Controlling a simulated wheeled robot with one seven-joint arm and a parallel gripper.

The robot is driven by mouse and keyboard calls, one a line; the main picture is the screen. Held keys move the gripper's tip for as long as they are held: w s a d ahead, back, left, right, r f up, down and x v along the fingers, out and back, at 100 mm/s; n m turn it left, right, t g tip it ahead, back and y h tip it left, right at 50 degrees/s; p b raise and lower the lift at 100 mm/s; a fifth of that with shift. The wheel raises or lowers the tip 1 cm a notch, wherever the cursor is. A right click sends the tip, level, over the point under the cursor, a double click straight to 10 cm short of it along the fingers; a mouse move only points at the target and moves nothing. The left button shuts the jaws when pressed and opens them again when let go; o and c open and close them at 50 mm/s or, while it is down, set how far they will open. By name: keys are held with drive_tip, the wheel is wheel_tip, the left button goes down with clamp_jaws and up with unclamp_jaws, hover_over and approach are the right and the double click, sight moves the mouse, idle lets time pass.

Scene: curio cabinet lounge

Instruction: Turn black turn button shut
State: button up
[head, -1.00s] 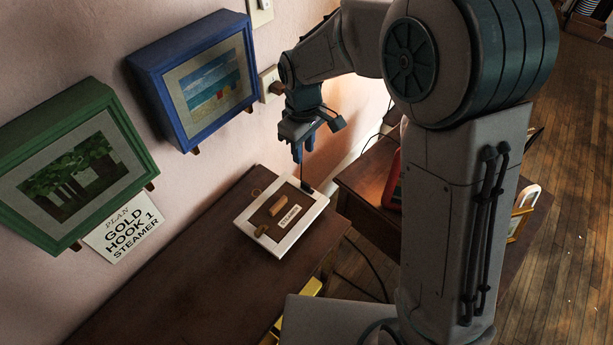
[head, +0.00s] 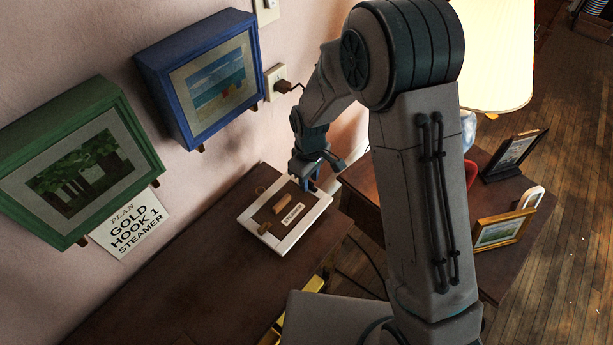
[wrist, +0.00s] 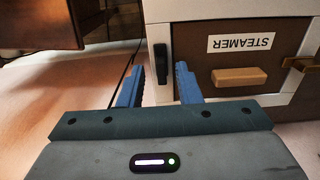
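The black turn button (wrist: 161,62) sits on the white frame (wrist: 200,34) of a small brown-fronted box, at the edge by my gripper. In the wrist view it points lengthwise, along the frame's side. My gripper (wrist: 158,86) is open, its two blue fingers apart on either side of the button's near end. I cannot tell whether they touch it. In the head view my gripper (head: 308,184) is down at the box's right corner and hides the button. The box's white frame (head: 250,222) lies on the dark wooden top.
The box front carries a "STEAMER" label (wrist: 241,43), a wooden handle (wrist: 238,77) and a tan wooden piece (wrist: 302,65). A blue picture box (head: 165,95) and a green one (head: 30,160) hang on the wall. A lamp (head: 497,55) and frames stand at right.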

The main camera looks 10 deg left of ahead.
clamp_jaws()
drive_tip(key=shift+a, duration=0.2)
drive_tip(key=shift+d, duration=0.1)
drive_tip(key=m+b, duration=0.1)
drive_tip(key=m, duration=0.2)
drive_tip(key=shift+b, duration=0.35)
drive_tip(key=m+b, duration=0.1)
drive_tip(key=m, duration=0.3)
drive_tip(key=shift+s, duration=0.15)
drive_tip(key=m, duration=0.4)
drive_tip(key=m+b, duration=0.1)
drive_tip(key=m, duration=0.1)
drive_tip(key=shift+a, duration=0.25)
drive_tip(key=m, duration=0.4)
drive_tip(key=shift+a+m, duration=0.1)
drive_tip(key=shift+m, duration=0.3)
drive_tip(key=shift+p, duration=0.3)
